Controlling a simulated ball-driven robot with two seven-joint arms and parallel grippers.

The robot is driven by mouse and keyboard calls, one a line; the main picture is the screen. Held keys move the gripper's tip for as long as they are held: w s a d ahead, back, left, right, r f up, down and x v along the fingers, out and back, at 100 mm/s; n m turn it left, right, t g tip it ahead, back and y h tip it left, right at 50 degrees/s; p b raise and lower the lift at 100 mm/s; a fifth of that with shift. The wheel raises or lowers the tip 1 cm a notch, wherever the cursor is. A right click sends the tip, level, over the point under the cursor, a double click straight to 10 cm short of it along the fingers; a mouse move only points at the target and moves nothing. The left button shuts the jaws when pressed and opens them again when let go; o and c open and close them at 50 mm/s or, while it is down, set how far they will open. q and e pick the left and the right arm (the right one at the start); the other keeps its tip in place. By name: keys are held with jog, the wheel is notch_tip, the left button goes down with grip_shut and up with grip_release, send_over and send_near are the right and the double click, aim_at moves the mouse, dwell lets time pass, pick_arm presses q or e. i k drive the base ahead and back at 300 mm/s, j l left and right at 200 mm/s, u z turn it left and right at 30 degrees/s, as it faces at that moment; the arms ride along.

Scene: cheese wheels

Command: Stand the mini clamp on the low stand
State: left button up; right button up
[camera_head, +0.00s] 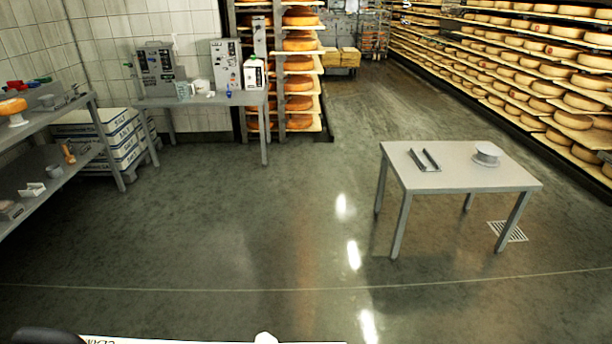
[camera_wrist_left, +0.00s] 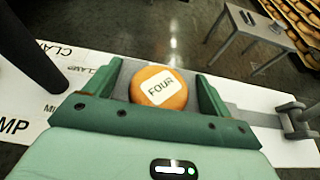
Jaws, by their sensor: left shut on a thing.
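My left gripper (camera_wrist_left: 160,88) shows in the left wrist view, its two green fingers on either side of an orange round piece (camera_wrist_left: 172,98) with a white label reading FOUR. A grey metal piece with round knobs (camera_wrist_left: 296,115), clamp-like in shape, shows to the right of the fingers; I cannot tell which piece is the mini clamp. A white board (camera_wrist_left: 75,65) printed with CLAMP words lies below the gripper. My right gripper is not in view.
Shelves (camera_head: 85,105) stand at far left, a bench (camera_head: 205,100) with boxes at the back left, and cheese racks (camera_head: 540,85) at the right. The floor before the table is clear.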

aim_at(456, 161)
jog(key=i+z, duration=0.2)
jog(key=i, duration=0.65)
jog(key=i+j+z, duration=0.1)
jog(key=i+z, duration=0.15)
jog(key=i, duration=0.6)
jog(key=i+z, duration=0.5)
jog(key=i+j+z, duration=0.45)
jog(key=i, duration=0.15)
jog(key=i+j+z, duration=0.35)
jog(key=i+z, duration=0.15)
jog(key=i+j+z, duration=0.6)
jog(key=j+z, duration=0.2)
